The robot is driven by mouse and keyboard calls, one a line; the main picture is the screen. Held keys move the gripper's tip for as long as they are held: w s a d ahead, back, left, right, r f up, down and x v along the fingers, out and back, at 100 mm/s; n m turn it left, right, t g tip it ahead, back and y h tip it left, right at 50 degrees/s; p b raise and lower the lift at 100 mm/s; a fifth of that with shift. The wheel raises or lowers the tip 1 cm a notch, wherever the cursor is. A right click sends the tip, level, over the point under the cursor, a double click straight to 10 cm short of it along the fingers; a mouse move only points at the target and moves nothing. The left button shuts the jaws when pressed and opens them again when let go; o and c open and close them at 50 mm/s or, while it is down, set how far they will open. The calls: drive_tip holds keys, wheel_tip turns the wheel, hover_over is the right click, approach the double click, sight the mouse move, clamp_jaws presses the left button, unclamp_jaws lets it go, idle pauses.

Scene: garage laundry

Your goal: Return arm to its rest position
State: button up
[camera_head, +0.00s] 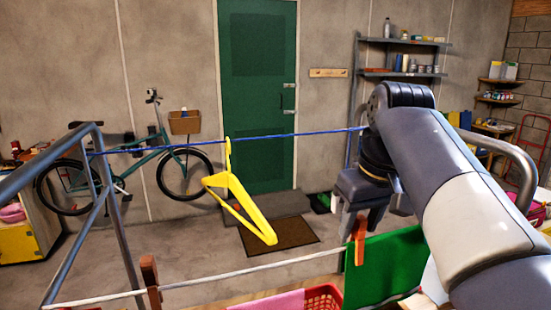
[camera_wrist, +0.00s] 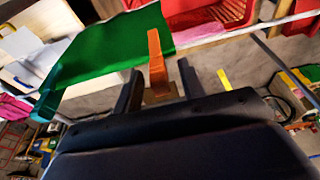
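My gripper (camera_head: 358,218) points down at the right of centre in the head view, just above an orange clothespin (camera_head: 359,242). In the wrist view my gripper (camera_wrist: 159,68) has its two fingers apart. The orange clothespin (camera_wrist: 155,52) shows between them, with a gap on each side. The clothespin is at the top edge of a green cloth (camera_head: 388,265), which hangs from the white line and also shows in the wrist view (camera_wrist: 105,48). My arm reaches in from the right.
A yellow hanger (camera_head: 238,200) hangs on the blue line (camera_head: 300,133) left of my gripper. A brown clothespin (camera_head: 150,281) sits on the white line (camera_head: 240,272). A red basket (camera_head: 323,297) and pink cloth (camera_head: 268,301) lie below. Metal rails (camera_head: 115,215) stand at left.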

drive_tip(key=shift+r+p, duration=0.35)
drive_tip(key=shift+r, duration=0.2)
